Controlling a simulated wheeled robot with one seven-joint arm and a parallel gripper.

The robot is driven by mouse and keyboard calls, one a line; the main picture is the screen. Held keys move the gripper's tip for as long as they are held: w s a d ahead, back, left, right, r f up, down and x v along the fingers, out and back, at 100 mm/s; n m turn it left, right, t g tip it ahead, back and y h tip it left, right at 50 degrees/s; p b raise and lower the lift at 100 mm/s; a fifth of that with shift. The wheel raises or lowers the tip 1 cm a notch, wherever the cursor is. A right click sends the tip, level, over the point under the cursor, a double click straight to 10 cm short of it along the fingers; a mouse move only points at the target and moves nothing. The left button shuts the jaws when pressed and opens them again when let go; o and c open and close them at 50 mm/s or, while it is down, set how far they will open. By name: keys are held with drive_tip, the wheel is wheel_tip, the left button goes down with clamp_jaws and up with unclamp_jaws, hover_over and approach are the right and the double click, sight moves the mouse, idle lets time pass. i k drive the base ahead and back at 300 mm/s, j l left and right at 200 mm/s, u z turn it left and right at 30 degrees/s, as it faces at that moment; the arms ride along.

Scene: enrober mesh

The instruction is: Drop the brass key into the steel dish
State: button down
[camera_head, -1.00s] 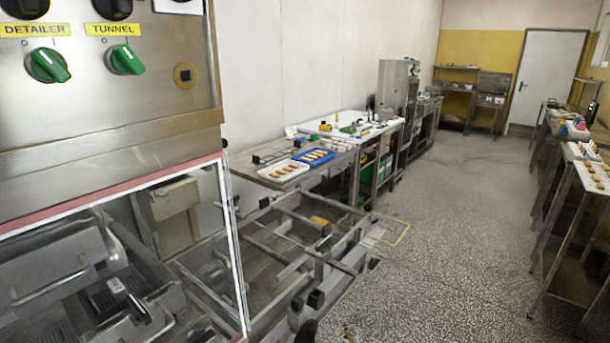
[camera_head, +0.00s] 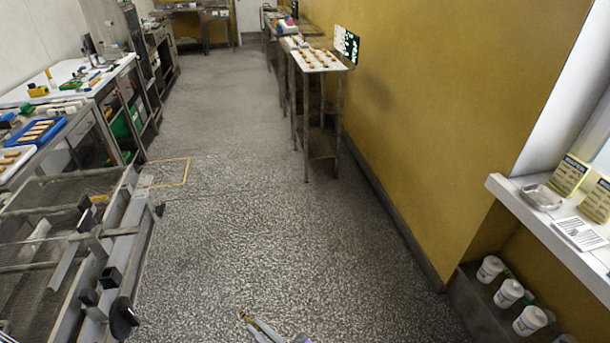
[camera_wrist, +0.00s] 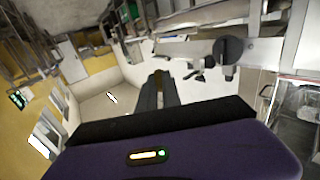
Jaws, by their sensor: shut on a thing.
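A shallow steel dish (camera_head: 540,197) sits on the white ledge at the right in the head view. My gripper (camera_head: 256,327) is low at the bottom middle of that view, over the speckled floor and well to the left of the dish. A small brass-coloured bit at its tip looks like the brass key (camera_head: 243,315). In the wrist view the dark fingers of my gripper (camera_wrist: 160,88) are close together, shut on the key, of which little shows between them.
The white ledge (camera_head: 505,190) also holds yellow cards (camera_head: 568,175) and a printed sheet (camera_head: 579,233). Several white tubs (camera_head: 509,293) stand below it. A metal frame (camera_head: 105,265) lies at the left. The floor (camera_head: 250,220) between is clear.

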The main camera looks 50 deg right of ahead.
sight(540, 198)
drive_tip(key=z, duration=1.25)
drive_tip(key=k+j+z, duration=0.1)
drive_tip(key=z, duration=0.3)
drive_tip(key=k+z, duration=0.1)
drive_tip(key=z, duration=0.25)
drive_tip(key=k+j+z, duration=0.1)
drive_tip(key=z, duration=0.3)
drive_tip(key=i, duration=0.3)
